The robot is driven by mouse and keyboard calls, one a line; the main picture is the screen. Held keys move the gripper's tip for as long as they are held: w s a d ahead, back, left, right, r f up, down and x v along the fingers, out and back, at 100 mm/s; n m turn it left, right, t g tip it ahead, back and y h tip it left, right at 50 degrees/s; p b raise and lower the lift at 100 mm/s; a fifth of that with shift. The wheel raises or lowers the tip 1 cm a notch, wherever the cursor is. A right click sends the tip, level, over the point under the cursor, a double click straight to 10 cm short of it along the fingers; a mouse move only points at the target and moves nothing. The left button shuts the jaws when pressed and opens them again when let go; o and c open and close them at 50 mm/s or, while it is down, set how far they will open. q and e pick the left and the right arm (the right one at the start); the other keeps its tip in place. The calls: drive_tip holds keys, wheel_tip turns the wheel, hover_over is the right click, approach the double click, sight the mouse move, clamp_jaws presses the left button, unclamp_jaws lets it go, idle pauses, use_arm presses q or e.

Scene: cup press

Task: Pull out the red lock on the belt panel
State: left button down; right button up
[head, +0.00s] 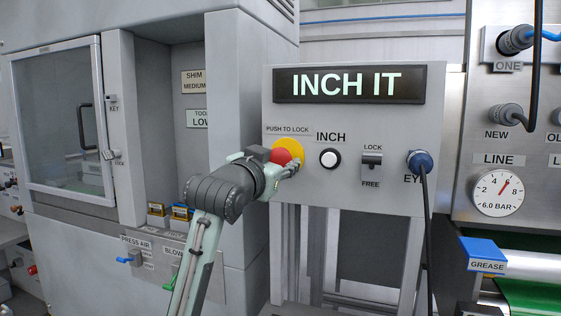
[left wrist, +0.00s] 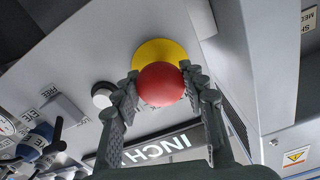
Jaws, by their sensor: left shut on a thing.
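The red lock (head: 281,157) is a round red knob on a yellow disc (head: 291,148), under the words PUSH TO LOCK on the grey belt panel (head: 330,210). My left gripper (head: 290,170) is at the knob and covers part of it. In the left wrist view, the red knob (left wrist: 161,84) sits between the two fingertips of my left gripper (left wrist: 160,88), with the yellow disc (left wrist: 160,53) behind it. The fingers are closed on the knob's sides. How far the knob stands out from the disc is hard to tell. My right gripper is not in view.
To the right on the panel are a white INCH button (head: 329,158), a LOCK/FREE switch (head: 371,163) and a blue EYE plug (head: 420,161) with a hanging cable. A grey press cabinet (head: 130,45) stands left. A gauge (head: 499,192) and blue grease box (head: 483,252) are right.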

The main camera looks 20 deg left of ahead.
use_arm(q)
drive_tip(key=shift+s+f, duration=0.1)
drive_tip(key=shift+s, duration=0.1)
drive_tip(key=c, duration=1.3)
unclamp_jaws()
drive_tip(key=o, duration=0.4)
drive_tip(key=shift+o, duration=0.3)
drive_tip(key=s, duration=0.7)
drive_tip(key=shift+s+a, duration=0.15)
drive_tip(key=shift+s, duration=0.15)
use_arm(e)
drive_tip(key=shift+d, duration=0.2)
